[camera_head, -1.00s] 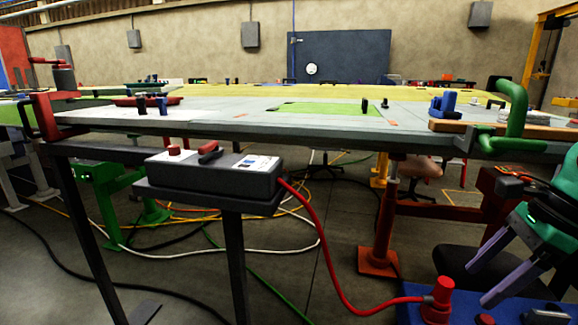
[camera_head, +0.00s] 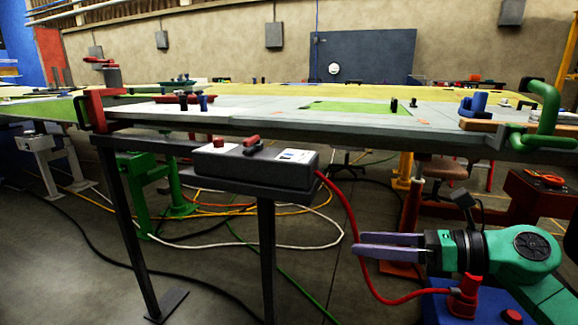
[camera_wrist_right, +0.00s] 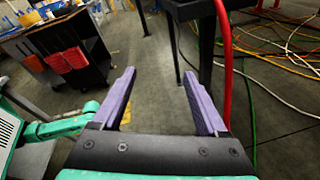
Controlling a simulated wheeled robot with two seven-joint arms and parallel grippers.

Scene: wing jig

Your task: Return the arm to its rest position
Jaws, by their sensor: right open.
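My right gripper (camera_head: 388,245) has purple fingers and sits at the lower right of the head view, on the green arm. The fingers point left, with nothing between them. In the right wrist view the two fingers (camera_wrist_right: 160,95) are spread apart over bare floor. The gripper is below the level of the wing table, in front of a red hose (camera_head: 346,215). Whether it touches the hose cannot be told. My left gripper is not in view.
The wing panel (camera_head: 340,123) spans the scene, with a green clamp (camera_head: 545,112) and a red clamp (camera_head: 100,107) at its edge. A dark control box (camera_head: 255,170) stands on a stand below. A blue base with a red connector (camera_head: 466,297) is under the arm. Cables lie on the floor.

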